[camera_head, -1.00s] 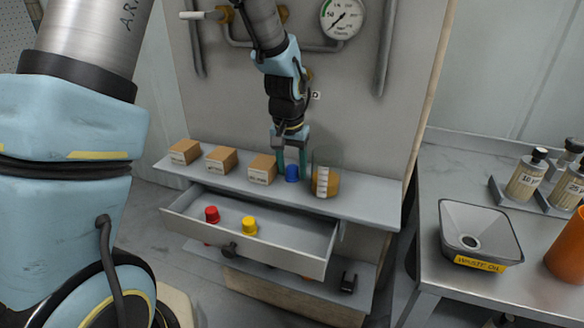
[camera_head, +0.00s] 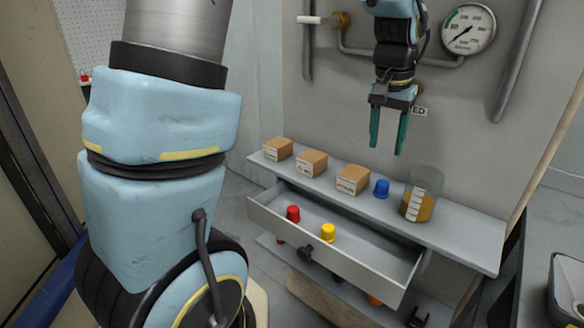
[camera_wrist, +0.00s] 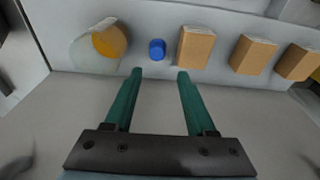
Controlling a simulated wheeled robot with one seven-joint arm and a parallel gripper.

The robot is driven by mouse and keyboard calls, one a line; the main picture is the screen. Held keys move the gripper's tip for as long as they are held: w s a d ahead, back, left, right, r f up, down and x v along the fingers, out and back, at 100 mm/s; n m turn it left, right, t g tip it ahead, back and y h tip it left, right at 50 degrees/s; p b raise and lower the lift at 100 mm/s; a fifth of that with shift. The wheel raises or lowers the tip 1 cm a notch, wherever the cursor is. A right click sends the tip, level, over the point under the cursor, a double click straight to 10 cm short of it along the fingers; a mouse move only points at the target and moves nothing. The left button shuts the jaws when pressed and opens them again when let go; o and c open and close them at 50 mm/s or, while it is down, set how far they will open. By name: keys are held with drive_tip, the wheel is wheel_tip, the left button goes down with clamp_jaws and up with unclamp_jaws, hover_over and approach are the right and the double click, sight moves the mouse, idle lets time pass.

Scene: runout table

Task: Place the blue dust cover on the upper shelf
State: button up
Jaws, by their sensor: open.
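The blue dust cover (camera_head: 381,188) stands on the upper shelf (camera_head: 462,239), between a cardboard box and a beaker. It also shows in the wrist view (camera_wrist: 157,49), ahead of the fingertips and between their lines. My gripper (camera_head: 387,149) is open and empty, raised above the shelf over the blue cover, with its green fingers pointing down. In the wrist view my gripper (camera_wrist: 160,72) has nothing between its fingers.
Several cardboard boxes (camera_head: 352,180) line the shelf's left part. The beaker (camera_head: 422,194) holds something amber. Below, an open drawer (camera_head: 390,268) holds a red cover (camera_head: 293,213) and a yellow cover (camera_head: 328,232). A gauge (camera_head: 467,29) and pipes are on the panel behind.

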drive_tip(key=s+a+f+n, duration=0.1)
drive_tip(key=a+f+n, duration=0.1)
drive_tip(key=a, duration=0.7)
drive_tip(key=s+a+f+n, duration=0.1)
drive_tip(key=a+f+n, duration=0.1)
drive_tip(key=a, duration=0.8)
drive_tip(key=s+a+f+n+y, duration=0.1)
drive_tip(key=s+a+f+n, duration=0.1)
drive_tip(key=a, duration=0.8)
drive_tip(key=shift+a+f+n, duration=0.25)
drive_tip(key=shift+f+n, duration=0.3)
drive_tip(key=shift+n, duration=0.05)
